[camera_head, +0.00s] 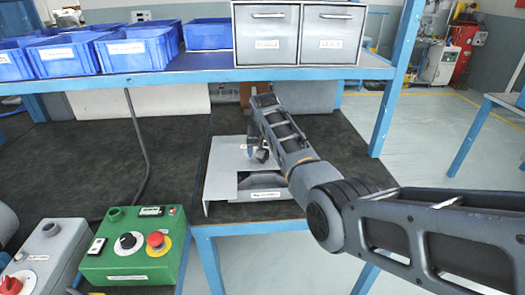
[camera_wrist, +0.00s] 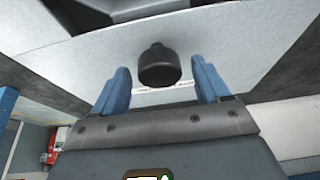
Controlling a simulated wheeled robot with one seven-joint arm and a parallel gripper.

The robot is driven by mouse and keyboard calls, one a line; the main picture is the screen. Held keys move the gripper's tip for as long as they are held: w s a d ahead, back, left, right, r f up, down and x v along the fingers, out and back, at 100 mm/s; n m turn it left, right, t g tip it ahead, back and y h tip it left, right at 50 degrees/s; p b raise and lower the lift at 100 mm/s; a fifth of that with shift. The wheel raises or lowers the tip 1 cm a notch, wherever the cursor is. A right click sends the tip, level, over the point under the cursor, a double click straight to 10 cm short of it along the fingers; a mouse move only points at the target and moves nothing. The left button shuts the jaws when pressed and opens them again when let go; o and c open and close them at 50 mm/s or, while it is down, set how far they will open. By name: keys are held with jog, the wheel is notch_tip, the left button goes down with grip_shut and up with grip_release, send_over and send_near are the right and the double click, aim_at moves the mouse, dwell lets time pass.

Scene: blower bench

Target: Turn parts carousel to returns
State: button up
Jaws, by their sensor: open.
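A pale grey metal unit (camera_head: 222,178), which may be the parts carousel, stands on the dark bench mat under the shelf. It has a small white label on its front, too small to read. My arm covers much of it. My gripper (camera_head: 260,153) is over the unit. In the wrist view, my gripper (camera_wrist: 160,82) is open, with its two blue fingers apart. A black knob (camera_wrist: 159,66) shows between the fingers in the picture, in front of a pale panel (camera_wrist: 245,50). No returns marking is readable.
Above is a blue shelf (camera_head: 205,76) with several blue bins (camera_head: 138,48) and two grey drawers (camera_head: 267,33). A green control box (camera_head: 130,250) with a red button stands at front left, beside a grey box (camera_head: 38,255). A blue post (camera_head: 393,85) rises right of my gripper.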

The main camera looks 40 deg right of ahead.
jog(key=v, duration=0.7)
jog(key=shift+r, duration=0.35)
jog(key=shift+s+a, duration=0.1)
jog(key=shift+s, duration=0.05)
